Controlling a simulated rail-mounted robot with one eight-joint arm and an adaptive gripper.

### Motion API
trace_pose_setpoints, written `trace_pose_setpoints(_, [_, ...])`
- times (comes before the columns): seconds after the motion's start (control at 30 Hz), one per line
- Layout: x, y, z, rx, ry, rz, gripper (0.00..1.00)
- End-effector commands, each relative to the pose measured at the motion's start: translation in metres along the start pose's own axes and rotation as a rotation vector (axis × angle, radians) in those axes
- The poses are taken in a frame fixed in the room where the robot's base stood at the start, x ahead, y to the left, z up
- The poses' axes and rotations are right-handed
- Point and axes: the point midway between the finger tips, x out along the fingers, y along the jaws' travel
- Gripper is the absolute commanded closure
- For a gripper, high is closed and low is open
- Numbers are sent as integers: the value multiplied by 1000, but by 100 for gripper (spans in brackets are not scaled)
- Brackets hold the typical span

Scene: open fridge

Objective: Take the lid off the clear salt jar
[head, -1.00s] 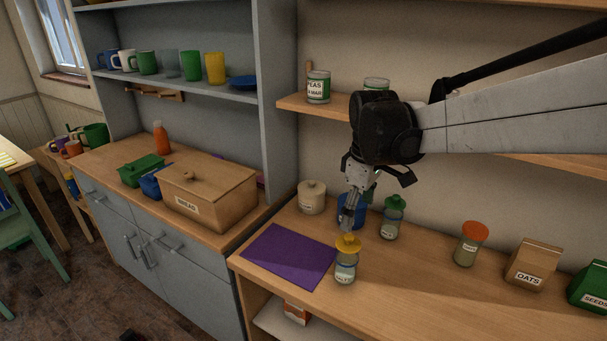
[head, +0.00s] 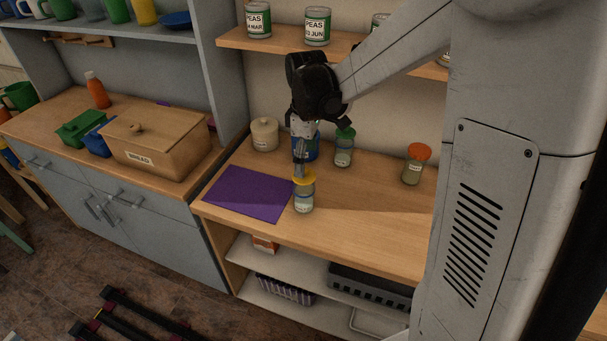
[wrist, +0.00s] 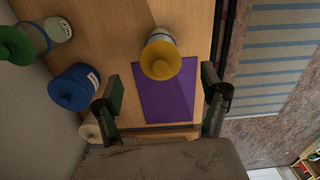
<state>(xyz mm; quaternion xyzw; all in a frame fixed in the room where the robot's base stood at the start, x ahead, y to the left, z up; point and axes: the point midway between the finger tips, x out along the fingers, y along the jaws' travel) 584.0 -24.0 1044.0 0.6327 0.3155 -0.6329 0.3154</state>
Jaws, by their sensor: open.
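A clear jar (head: 304,201) with a yellow lid (head: 304,177) stands upright on the wooden counter, beside the right edge of a purple mat. Its small label is hard to read. The lid is on the jar; in the wrist view the yellow lid (wrist: 161,60) shows from above, ahead of the fingers. My gripper (head: 300,158) points down just above the lid. In the wrist view my gripper (wrist: 162,92) is open, its two fingers wide apart with nothing held between them. The head view does not show clearly whether a finger touches the lid.
A blue canister (head: 312,148), a green-lidded jar (head: 344,150) and a cream canister (head: 265,135) stand behind the jar. An orange-lidded jar (head: 414,168) is to the right. The purple mat (head: 245,193) is bare. A shelf with tins (head: 317,27) runs above.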

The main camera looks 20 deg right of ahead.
Motion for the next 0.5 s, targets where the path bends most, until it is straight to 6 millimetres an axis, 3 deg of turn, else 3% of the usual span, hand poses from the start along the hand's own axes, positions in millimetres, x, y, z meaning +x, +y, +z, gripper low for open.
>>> trace_pose_setpoints(0.5, [50, 0, -5, 0, 0, 0, 24])
